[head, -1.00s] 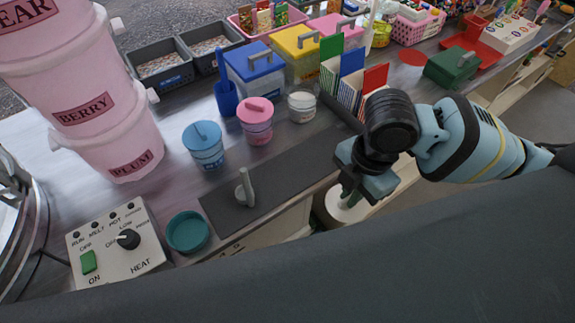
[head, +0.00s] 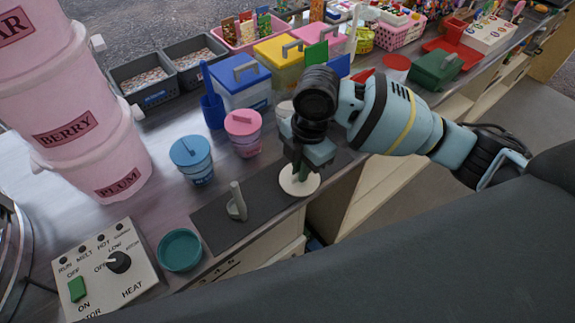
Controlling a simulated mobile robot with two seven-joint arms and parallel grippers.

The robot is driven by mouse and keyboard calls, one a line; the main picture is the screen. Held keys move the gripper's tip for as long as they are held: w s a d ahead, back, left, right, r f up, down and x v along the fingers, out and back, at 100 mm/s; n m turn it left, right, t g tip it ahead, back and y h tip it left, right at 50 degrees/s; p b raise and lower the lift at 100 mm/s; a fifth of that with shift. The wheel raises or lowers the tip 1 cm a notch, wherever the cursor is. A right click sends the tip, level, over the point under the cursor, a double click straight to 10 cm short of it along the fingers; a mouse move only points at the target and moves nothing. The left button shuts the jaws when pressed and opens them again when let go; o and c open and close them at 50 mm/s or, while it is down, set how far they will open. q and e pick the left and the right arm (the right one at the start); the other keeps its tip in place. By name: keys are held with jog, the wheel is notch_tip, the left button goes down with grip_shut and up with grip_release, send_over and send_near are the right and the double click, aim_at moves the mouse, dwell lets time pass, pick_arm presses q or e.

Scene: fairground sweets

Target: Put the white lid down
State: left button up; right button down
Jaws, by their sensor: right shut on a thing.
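The white lid (head: 290,183) is a round off-white disc at the front of the counter, over the right part of the dark grey mat (head: 215,229). My right gripper (head: 301,170) points down and is shut on the lid from above. I cannot tell whether the lid touches the mat or hangs just above it. The white tub (head: 284,109) stands behind, partly hidden by my right arm. My left gripper is not in view.
A grey upright-handled tool (head: 237,203) stands on the mat left of the lid. A blue-lidded cup (head: 191,157), a pink-lidded cup (head: 244,134) and a teal dish (head: 180,250) are near. Several coloured boxes line the back.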

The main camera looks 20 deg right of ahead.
aim_at(288, 166)
jog(key=shift+w+a+f, duration=0.1)
jog(key=shift+w+a, duration=0.25)
jog(key=shift+w, duration=0.45)
jog(key=shift+w+a+f, duration=0.1)
jog(key=shift+w+a, duration=0.2)
jog(key=shift+w, duration=0.45)
jog(key=shift+w, duration=0.1)
jog(key=shift+w+a, duration=0.15)
jog(key=shift+w, duration=0.1)
jog(key=shift+f, duration=1.75)
jog(key=shift+f, duration=0.2)
jog(key=c, duration=1.5)
grip_release()
jog(key=shift+r, duration=0.1)
jog(key=r, duration=0.4)
jog(key=d+r, duration=0.1)
jog(key=r, duration=0.7)
jog(key=shift+w+d+p, duration=0.15)
jog(key=shift+w+p, duration=0.15)
